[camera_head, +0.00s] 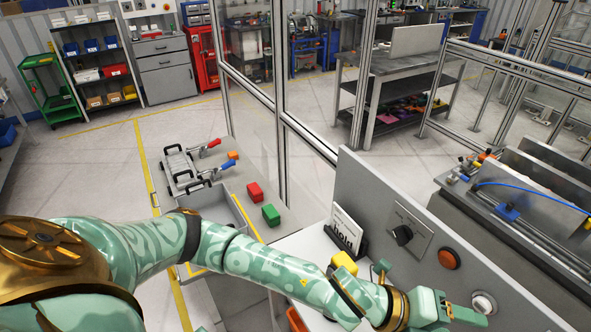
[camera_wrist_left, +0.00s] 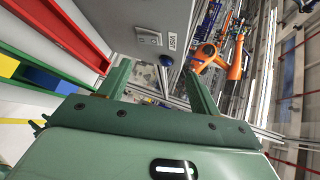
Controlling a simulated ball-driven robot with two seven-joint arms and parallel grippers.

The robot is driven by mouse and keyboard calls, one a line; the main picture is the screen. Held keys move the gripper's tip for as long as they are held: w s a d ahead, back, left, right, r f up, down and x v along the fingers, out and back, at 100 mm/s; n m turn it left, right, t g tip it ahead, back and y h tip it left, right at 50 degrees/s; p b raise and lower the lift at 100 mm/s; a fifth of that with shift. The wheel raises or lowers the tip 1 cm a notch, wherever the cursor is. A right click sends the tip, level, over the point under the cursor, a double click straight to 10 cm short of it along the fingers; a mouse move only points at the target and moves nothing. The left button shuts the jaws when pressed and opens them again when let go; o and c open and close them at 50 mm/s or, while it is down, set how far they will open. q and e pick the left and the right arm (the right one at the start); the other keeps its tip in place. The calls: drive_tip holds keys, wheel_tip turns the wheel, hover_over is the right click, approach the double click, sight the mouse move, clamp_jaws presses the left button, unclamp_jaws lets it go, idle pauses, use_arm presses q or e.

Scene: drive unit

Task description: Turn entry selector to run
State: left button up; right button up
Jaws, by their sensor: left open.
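The entry selector appears to be the black knob (camera_head: 403,235) on a light plate (camera_head: 412,225) set in the grey panel. The lettering on the plate is too small to read, so I cannot tell its position. My left gripper (camera_head: 460,311) is low in front of the panel, right of and below the knob, near a white round fitting (camera_head: 484,303). In the left wrist view the gripper (camera_wrist_left: 157,68) is open, with nothing between its green fingers. My right gripper is out of view.
An orange button (camera_head: 449,259) sits between the knob and the white fitting. A card holder (camera_head: 345,234) and a yellow block (camera_head: 344,262) stand left of the knob. Red (camera_head: 255,192) and green (camera_head: 271,215) blocks and a grey bin (camera_head: 218,205) lie further left.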

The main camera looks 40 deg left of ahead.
use_arm(q)
drive_tip(key=s+a+f+n+t+y, duration=0.1)
drive_tip(key=a+f+n+t+y, duration=0.15)
drive_tip(key=a+n+y, duration=0.55)
drive_tip(key=a+f+n+t+y, duration=0.1)
drive_tip(key=a+f+n+y, duration=0.2)
drive_tip(key=a+n, duration=0.85)
drive_tip(key=s+a+f+n+g+y+b, duration=0.1)
drive_tip(key=s+a+f+n+g+y, duration=0.1)
drive_tip(key=s+a+f, duration=0.2)
drive_tip(key=s+a+f+n+g+y+b, duration=0.1)
drive_tip(key=s+a+f+n+g+y, duration=0.1)
drive_tip(key=s+a+f, duration=0.2)
drive_tip(key=a+f, duration=0.3)
drive_tip(key=f, duration=0.3)
drive_tip(key=shift+f+b, duration=0.4)
